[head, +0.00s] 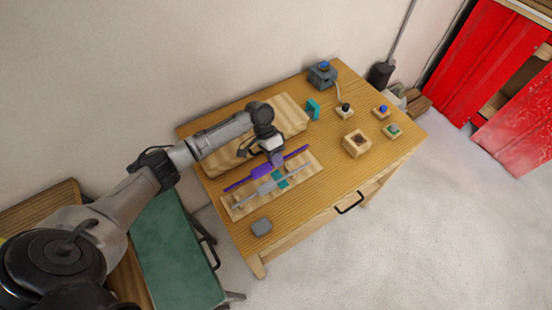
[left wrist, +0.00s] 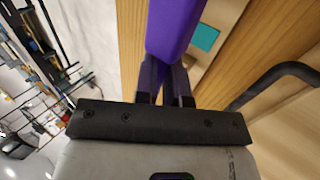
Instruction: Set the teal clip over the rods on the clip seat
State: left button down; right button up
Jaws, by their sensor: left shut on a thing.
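My left gripper (head: 276,160) is over the pale board (head: 231,209) on the table. In the left wrist view its fingers (left wrist: 166,85) are closed on the purple rod (left wrist: 175,28), at a thick purple part. In the head view the purple rod (head: 295,155) runs slantwise over the board, beside a grey rod (head: 265,189). A teal patch (head: 281,181), perhaps the clip seat, shows on the board by the grey rod; a teal patch (left wrist: 205,37) also shows in the left wrist view. The teal clip (head: 313,110) stands upright, apart, behind the board. My right gripper is not in view.
A larger wooden block (head: 290,112) lies behind my left gripper. A grey box with a blue knob (head: 323,74), a wooden box (head: 357,143) and small button blocks (head: 381,111) stand at the right. A grey block (head: 261,227) sits near the front edge.

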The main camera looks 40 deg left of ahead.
pick_arm(q)
jog(key=shift+f+b, duration=2.7)
jog(key=shift+f, duration=0.7)
jog(key=shift+r, duration=0.2)
jog(key=shift+r+p, duration=0.45)
jog(key=shift+p, duration=0.45)
jog(key=shift+f, duration=0.65)
jog(key=shift+f, duration=0.4)
